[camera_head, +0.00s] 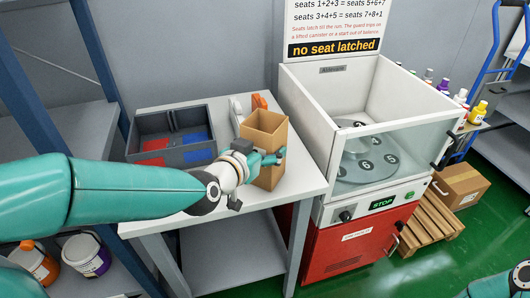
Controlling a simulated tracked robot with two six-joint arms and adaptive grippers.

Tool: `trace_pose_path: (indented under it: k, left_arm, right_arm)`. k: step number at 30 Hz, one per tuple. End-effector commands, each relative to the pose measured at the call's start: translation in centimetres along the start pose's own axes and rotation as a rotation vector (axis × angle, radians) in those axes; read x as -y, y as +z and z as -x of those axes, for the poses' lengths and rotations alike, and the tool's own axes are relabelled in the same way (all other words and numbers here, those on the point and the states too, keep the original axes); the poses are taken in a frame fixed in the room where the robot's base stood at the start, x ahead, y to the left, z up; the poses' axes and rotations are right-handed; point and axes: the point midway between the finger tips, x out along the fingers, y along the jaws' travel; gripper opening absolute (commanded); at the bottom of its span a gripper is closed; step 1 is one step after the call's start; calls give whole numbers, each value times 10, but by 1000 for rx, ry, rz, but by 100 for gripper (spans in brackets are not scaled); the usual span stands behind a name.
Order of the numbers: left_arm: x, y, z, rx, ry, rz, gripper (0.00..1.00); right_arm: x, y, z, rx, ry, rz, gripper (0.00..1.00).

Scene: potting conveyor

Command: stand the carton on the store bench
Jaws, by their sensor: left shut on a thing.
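A tall, open-topped brown cardboard carton (265,128) is upright at the right part of a white-topped bench (300,190). My left gripper (272,158) reaches in from the left and is shut on the carton, with its teal fingertips across the carton's front face. I cannot tell whether the carton's base touches the bench top or hangs just above it. My right gripper is not in view; only a bit of teal arm shows at the bottom right.
A grey divided bin (172,138) with red and blue contents stands behind my left forearm. White and orange items (259,101) are behind the carton. A white machine with a clear guard (410,140) stands close on the right. A closed box (460,186) sits on a pallet.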

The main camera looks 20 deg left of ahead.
Motion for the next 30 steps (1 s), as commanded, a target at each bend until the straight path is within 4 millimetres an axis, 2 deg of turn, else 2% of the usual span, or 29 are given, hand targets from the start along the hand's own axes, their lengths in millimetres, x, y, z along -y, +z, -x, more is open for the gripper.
trace_pose_path:
  k: [9, 10, 13, 24, 30]
  left_arm:
    - [0, 3, -1, -2, 0, -1, 46]
    - [0, 3, -1, -1, 0, -1, 84]
    - [0, 3, -1, -1, 0, -1, 100]
    - [0, 2, 0, -2, 0, -1, 100]
    - [0, 1, 17, -4, 0, 0, 100]
  right_arm:
    - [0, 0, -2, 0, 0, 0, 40]
    - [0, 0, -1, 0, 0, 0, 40]
    - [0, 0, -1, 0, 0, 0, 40]
    - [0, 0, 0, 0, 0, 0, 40]
    - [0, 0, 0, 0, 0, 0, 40]
